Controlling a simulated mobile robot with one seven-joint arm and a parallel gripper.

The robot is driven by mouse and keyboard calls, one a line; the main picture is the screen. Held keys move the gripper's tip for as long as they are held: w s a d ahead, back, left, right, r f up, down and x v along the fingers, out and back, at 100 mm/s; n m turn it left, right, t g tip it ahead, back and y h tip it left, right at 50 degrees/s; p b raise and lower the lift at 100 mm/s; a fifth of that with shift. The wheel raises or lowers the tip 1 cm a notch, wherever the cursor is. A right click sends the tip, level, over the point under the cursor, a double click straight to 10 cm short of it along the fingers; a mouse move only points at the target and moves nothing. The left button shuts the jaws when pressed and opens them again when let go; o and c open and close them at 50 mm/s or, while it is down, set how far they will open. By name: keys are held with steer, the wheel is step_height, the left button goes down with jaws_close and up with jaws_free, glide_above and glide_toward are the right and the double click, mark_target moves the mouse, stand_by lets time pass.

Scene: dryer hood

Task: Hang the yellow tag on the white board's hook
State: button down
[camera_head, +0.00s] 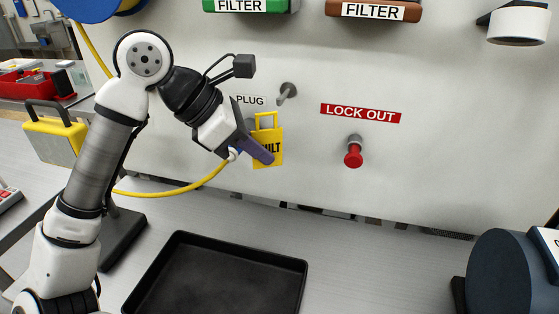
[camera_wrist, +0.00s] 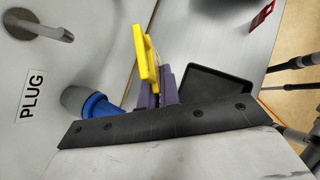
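The yellow tag (camera_head: 268,134) is padlock-shaped, with a looped top and dark letters ending in "ULT". My gripper (camera_head: 261,153) is shut on its lower part and holds it upright in front of the white board (camera_head: 440,160). In the wrist view the tag (camera_wrist: 145,58) shows nearly edge-on between the purple fingers (camera_wrist: 158,92). A grey metal hook (camera_head: 287,94) sticks out of the board beside the PLUG label, above and slightly right of the tag. The hook (camera_wrist: 42,27) is at upper left in the wrist view, apart from the tag.
A blue plug (camera_wrist: 98,104) with a yellow cable (camera_head: 190,188) sits close beside my gripper. A red knob (camera_head: 353,155) hangs below the LOCK OUT label. A black tray (camera_head: 180,240) lies on the bench below. Green and brown FILTER parts are higher on the board.

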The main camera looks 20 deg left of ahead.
steer(key=w+f+p, duration=0.1)
steer(key=w+p, duration=0.2)
steer(key=w, duration=0.7)
steer(key=shift+w, duration=0.3)
stand_by(1.1)
steer(key=shift+a, duration=0.1)
stand_by(0.6)
steer(key=c, duration=1.6)
jaws_free()
steer(key=shift+o, duration=0.2)
steer(key=s+a+r+b, duration=0.2)
steer(key=s+a, duration=0.1)
steer(key=a, duration=0.3)
steer(key=s+a+r+b, duration=0.1)
steer(key=s+a+b, duration=0.1)
steer(key=s+a, duration=0.2)
steer(key=a, duration=0.3)
steer(key=shift+s+r+b, duration=0.3)
steer(key=shift+r+b, duration=0.1)
